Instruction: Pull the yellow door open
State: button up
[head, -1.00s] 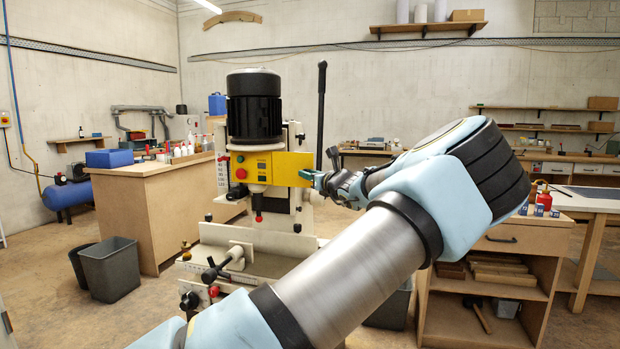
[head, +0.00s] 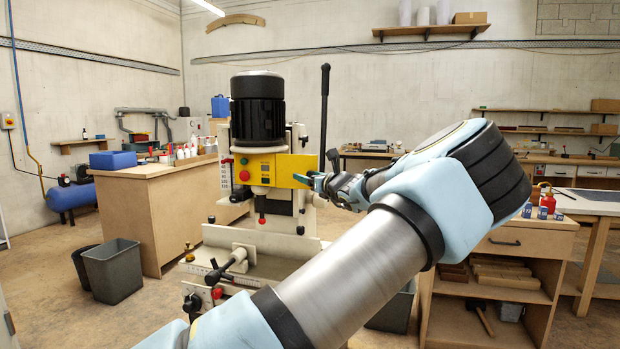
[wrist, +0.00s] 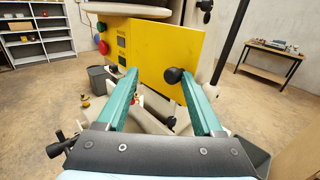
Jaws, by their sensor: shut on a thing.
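The yellow door (head: 294,164) is a flat panel on the front of the machine with the black motor, right of its red and green buttons. In the wrist view the door (wrist: 165,48) stands at a slant, with a black round knob (wrist: 175,75) near its lower edge. My gripper (head: 314,181) is at the door's lower right side. In the wrist view the teal fingers of my gripper (wrist: 160,73) are on either side of the knob, which lies close against the right fingertip. The contact on the left finger is not clear.
A tall black lever (head: 324,110) rises just right of the door. The machine's table and black handle (head: 222,268) are below. A wooden workbench (head: 165,205) and grey bins (head: 113,272) stand left. An open wooden cabinet (head: 490,300) is at right. Floor between is clear.

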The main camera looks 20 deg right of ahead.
jog(key=b+v, duration=0.1)
jog(key=v, duration=0.9)
jog(key=shift+s+b, duration=0.3)
jog(key=shift+b, duration=0.05)
jog(key=shift+d, duration=0.1)
jog(key=shift+c, duration=0.2)
